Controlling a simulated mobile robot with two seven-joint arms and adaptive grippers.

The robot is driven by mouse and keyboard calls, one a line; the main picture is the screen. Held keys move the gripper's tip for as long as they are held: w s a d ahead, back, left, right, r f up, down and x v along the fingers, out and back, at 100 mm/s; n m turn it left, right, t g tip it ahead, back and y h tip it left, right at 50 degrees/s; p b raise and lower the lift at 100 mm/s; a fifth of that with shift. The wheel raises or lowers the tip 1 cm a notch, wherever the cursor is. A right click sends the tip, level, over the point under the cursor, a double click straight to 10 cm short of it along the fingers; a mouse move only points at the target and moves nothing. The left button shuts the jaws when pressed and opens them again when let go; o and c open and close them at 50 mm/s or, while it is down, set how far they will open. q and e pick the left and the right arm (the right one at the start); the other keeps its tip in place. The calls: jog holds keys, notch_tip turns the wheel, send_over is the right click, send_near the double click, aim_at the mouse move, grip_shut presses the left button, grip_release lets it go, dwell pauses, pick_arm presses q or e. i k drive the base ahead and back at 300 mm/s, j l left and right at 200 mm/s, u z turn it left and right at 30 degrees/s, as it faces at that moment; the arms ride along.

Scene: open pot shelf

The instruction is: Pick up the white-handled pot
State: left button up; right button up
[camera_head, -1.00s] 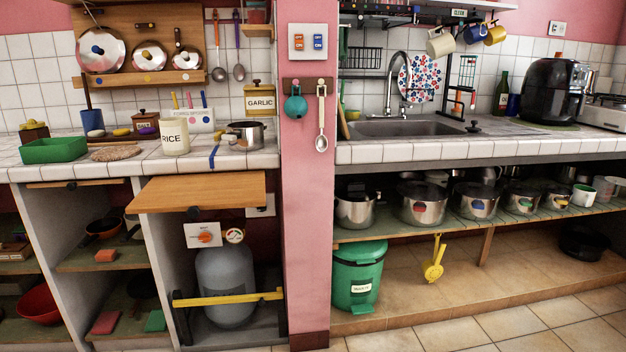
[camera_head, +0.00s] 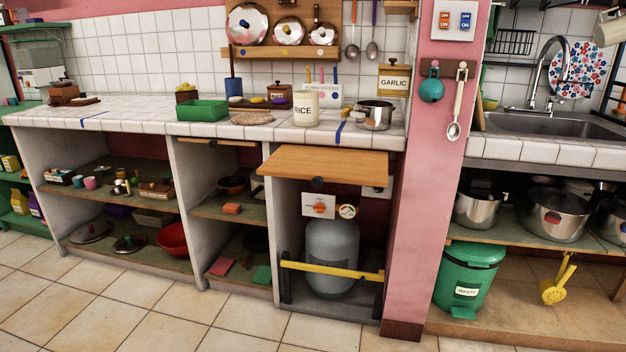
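Several steel pots stand on the open shelf under the sink at the right. The leftmost pot (camera_head: 476,209) is whole in view, the second pot (camera_head: 556,218) bears a red patch on its front, and a third pot (camera_head: 611,222) is cut by the right picture edge. Another steel pot (camera_head: 374,116) sits on the counter beside the pillar. I cannot make out a white handle on any of these pots. The rest of the pot shelf lies outside the picture. Neither of my grippers is in view.
A pink pillar (camera_head: 432,180) parts the left counter from the sink (camera_head: 550,125). A green bin (camera_head: 467,280) and a yellow hanging utensil (camera_head: 557,283) are below the pot shelf (camera_head: 510,234). A gas cylinder (camera_head: 333,265) stands left. The tiled floor (camera_head: 120,310) in front is clear.

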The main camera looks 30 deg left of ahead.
aim_at(370, 115)
jog(key=i+u, duration=0.15)
jog(key=u, duration=0.4)
jog(key=i+l+u, duration=0.6)
jog(key=i+l, duration=0.25)
jog(key=l, duration=0.1)
